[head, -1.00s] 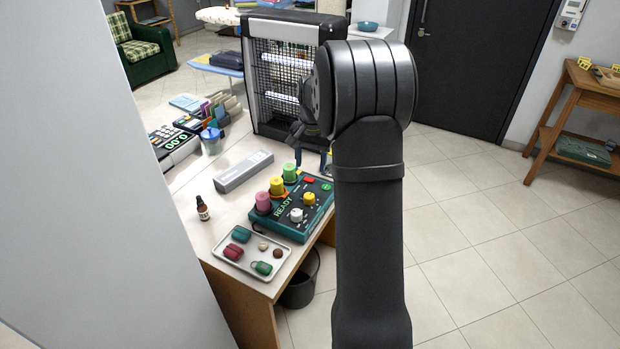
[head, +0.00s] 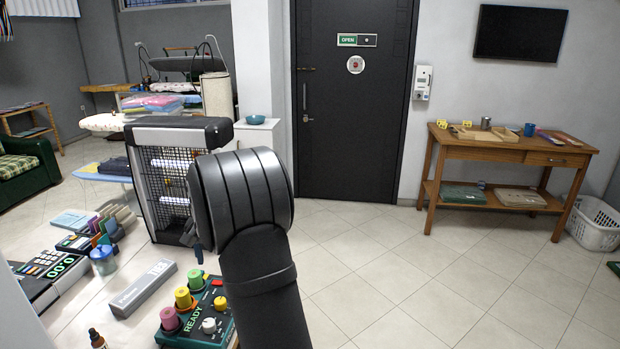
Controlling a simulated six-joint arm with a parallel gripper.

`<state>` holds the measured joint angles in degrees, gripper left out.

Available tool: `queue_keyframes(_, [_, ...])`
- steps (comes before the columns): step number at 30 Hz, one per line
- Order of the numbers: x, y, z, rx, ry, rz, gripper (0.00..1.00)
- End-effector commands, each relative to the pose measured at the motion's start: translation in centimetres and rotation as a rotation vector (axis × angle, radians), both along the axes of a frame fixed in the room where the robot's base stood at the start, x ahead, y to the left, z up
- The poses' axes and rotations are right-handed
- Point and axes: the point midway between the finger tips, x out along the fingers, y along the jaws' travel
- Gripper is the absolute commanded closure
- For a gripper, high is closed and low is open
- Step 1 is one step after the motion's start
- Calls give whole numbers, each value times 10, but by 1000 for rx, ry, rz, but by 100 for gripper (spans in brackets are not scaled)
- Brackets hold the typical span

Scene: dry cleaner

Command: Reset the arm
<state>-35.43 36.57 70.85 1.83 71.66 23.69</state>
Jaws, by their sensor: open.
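My arm rises in the middle of the head view, its dark rounded joint in front of the counter. My gripper (head: 197,250) shows only as a small dark part with a blue tip, left of that joint. It is open, and most of it is hidden behind my arm. It appears above the counter, between the heater-like cage and the green control box (head: 200,312). I see nothing held in it, though its far side is hidden.
A black cage unit (head: 150,180) stands on the counter behind my gripper. The floor (head: 420,270) on the right is clear, up to a wooden table (head: 490,150).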

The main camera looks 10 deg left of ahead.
Motion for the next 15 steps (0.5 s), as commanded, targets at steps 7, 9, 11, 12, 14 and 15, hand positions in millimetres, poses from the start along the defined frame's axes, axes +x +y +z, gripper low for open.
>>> queue_keyframes(7, [-1, 1, -51, -3, 5, 0, 48])
queue_keyframes(9, [-1, 2, -65, -3, 5, 0, 48])
queue_keyframes(11, [-2, 2, -77, -3, 5, 0, 48])
queue_keyframes(12, [-2, 2, -85, -3, 5, 0, 48])
queue_keyframes(14, [-1, 3, -97, -3, 5, 0, 48])
queue_keyframes(15, [-2, 3, -105, -3, 5, 0, 48])
